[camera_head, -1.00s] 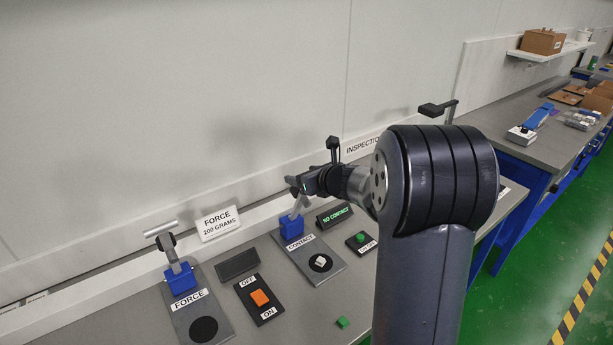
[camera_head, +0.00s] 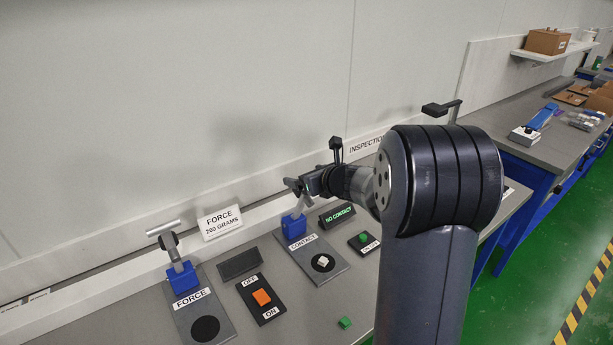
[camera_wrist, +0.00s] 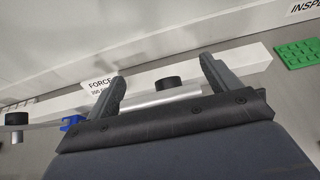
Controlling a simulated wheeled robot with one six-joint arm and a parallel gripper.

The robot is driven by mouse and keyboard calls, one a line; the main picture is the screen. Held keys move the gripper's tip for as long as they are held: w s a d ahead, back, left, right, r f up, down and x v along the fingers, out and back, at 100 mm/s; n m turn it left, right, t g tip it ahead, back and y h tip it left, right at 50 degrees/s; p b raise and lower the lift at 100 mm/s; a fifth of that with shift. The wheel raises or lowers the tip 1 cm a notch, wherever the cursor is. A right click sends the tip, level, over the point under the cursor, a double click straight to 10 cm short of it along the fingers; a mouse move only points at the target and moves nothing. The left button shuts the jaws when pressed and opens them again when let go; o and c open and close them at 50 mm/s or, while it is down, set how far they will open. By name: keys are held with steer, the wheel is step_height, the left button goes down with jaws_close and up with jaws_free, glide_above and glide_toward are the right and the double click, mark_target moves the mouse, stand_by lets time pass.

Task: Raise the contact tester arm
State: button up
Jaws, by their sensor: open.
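The contact tester has a grey plate labelled CONTACT with a blue block (camera_head: 294,227) at its back and a small white piece on a black disc (camera_head: 323,262). Its arm rises from the block, its upper end largely hidden by my gripper. My gripper (camera_head: 295,186) is at the top of that arm, above the block. In the wrist view my gripper (camera_wrist: 165,87) is open, one finger on each side of a silver bar (camera_wrist: 167,98) with a black knob behind it. I cannot tell whether the fingers touch the bar. The display (camera_head: 337,214) reads NO CONTACT.
The force tester (camera_head: 183,277) stands to the left with its arm raised. An orange OFF/ON switch (camera_head: 261,297) lies between the testers. A green button (camera_head: 363,237) is to the right and a green block (camera_head: 345,322) in front. The wall is close behind.

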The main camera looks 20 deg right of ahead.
steer(key=v, duration=1)
steer(key=shift+s+b, duration=0.3)
steer(key=shift+b, duration=0.15)
steer(key=shift+r, duration=0.1)
